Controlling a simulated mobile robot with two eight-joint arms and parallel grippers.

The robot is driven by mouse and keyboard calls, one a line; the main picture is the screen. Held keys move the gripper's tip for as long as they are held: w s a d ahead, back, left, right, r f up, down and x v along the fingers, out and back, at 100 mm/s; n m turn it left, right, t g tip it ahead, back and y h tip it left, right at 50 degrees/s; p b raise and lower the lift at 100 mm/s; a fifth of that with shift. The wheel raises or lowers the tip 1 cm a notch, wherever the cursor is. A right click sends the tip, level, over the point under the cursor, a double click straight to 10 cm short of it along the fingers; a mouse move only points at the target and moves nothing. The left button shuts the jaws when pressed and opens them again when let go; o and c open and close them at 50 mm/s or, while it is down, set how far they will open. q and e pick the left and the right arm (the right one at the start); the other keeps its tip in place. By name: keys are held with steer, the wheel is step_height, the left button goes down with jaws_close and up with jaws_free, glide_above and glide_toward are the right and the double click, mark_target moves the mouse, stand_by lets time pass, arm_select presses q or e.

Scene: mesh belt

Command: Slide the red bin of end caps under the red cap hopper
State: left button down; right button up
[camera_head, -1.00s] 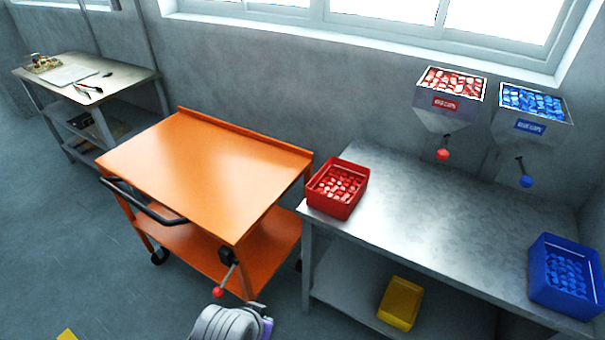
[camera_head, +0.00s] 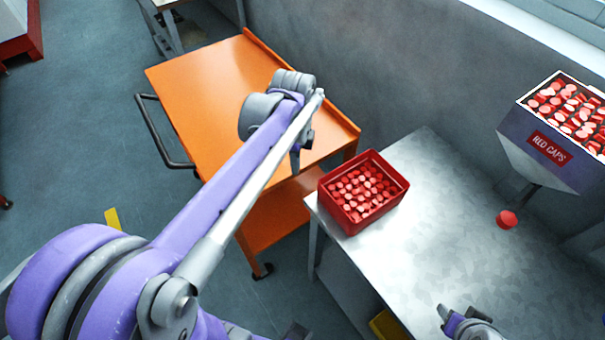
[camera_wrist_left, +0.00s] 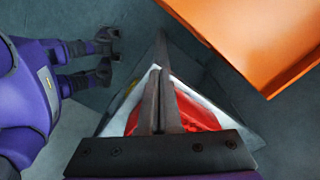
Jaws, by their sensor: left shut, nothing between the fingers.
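The red bin (camera_head: 349,221), full of red caps, sits upright on the near left corner of the grey metal table, in the head view. The red cap hopper (camera_head: 530,148) hangs on the wall at the right, with a red knob (camera_head: 507,219) below it. My left gripper (camera_head: 296,165) points down just left of the bin, apart from it in the head view. In the left wrist view its fingers (camera_wrist_left: 160,45) are shut and empty, and the bin (camera_wrist_left: 195,112) shows partly hidden behind them. Part of my right arm (camera_head: 472,328) shows at the bottom edge; its jaw state is unclear.
The grey metal table (camera_head: 450,220) is clear between the bin and the space below the hopper. An orange cart (camera_head: 205,90) stands left of the table, close to my left gripper. A yellow bin (camera_head: 388,325) shows partly on the table's lower shelf.

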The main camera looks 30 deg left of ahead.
steer(key=shift+s+a+f+b, duration=0.1)
steer(key=shift+s+f+b, duration=0.3)
steer(key=shift+f, duration=0.1)
steer(key=shift+w+r+p, duration=0.2)
steer(key=shift+r+p, duration=0.15)
steer(key=shift+r, duration=0.05)
arm_select(q)
steer(key=d+f, duration=0.1)
steer(key=f, duration=0.2)
steer(key=d+f, duration=0.1)
steer(key=f, duration=0.1)
steer(key=w+d+f, duration=0.1)
steer(key=f, duration=0.2)
steer(key=shift+d+f, duration=0.35)
steer(key=w+d, duration=0.3)
steer(key=d, duration=0.7)
steer(key=w+d+b, duration=0.1)
steer(key=w+d, duration=0.3)
steer(key=d, duration=0.5)
steer(key=w+d, duration=0.3)
steer(key=d, duration=0.7)
steer(key=shift+w+d, duration=0.35)
steer(key=shift+w, duration=0.05)
arm_select(e)
steer(key=shift+s+f, duration=0.25)
steer(key=shift+f, duration=0.65)
arm_select(q)
steer(key=shift+a, duration=0.1)
